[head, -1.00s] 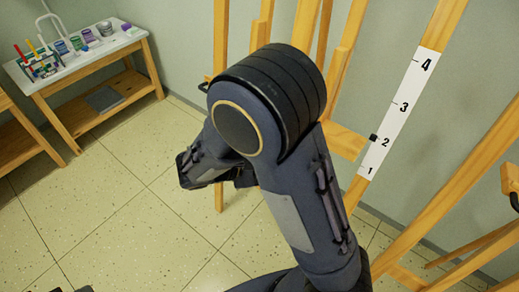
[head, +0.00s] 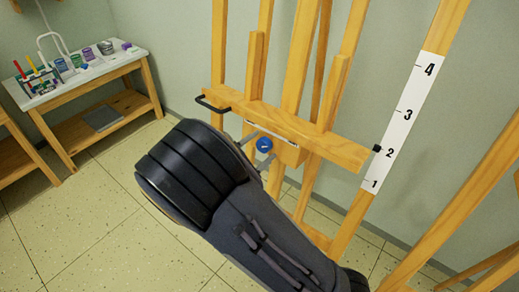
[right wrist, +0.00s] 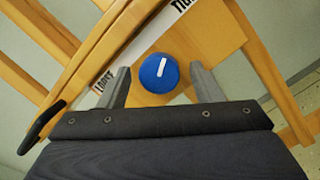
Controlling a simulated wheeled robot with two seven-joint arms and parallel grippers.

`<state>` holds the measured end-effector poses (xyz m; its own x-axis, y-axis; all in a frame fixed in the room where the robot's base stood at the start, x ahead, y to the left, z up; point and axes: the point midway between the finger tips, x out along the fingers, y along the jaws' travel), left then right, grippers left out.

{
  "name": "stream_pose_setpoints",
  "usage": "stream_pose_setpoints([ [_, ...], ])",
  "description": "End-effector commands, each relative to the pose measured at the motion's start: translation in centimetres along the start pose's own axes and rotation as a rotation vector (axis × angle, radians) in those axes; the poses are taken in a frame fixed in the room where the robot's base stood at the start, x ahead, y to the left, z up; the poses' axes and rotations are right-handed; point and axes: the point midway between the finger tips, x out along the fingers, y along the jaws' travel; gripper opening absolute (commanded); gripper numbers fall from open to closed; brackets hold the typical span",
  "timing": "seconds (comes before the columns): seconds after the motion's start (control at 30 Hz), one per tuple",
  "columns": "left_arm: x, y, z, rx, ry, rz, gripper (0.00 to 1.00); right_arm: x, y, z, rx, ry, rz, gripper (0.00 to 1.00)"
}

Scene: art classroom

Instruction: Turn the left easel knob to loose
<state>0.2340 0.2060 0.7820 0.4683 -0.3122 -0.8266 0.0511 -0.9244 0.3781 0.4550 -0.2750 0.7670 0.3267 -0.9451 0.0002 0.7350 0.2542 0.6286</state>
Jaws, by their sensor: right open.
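The blue easel knob (head: 264,145) sits on a wooden block under the left easel's crossbar (head: 233,101). In the right wrist view the round knob (right wrist: 160,73) carries a white bar pointing up and slightly right. A white label strip there reads LOOSE (right wrist: 104,82) at its lower left and TIGHT (right wrist: 182,5) at its upper end, partly cut off. My right gripper (head: 259,148) is open, and in the right wrist view its grey fingers (right wrist: 161,76) stand on either side of the knob with gaps. My left gripper is out of view.
A black handle (head: 212,104) sticks out at the crossbar's left end. A white scale strip (head: 405,120) numbered 1 to 4 is on the right post, with a black pointer (head: 377,148) near 2. A paint table (head: 90,72) stands far left; floor before it is clear.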

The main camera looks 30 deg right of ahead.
Motion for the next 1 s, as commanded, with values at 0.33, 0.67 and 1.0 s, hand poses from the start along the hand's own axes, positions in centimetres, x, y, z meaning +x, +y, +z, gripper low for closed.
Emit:
stream_pose_setpoints([
  [0.33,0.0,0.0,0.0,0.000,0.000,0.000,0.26,0.1,0.0,0.0,0.000,0.000,-0.001,0.46],
  [0.67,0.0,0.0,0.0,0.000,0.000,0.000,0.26,0.1,0.0,0.0,-0.002,0.000,-0.001,0.15],
  [1.0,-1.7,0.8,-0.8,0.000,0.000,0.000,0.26,0.1,0.2,0.4,-0.103,0.005,0.017,0.15],
])
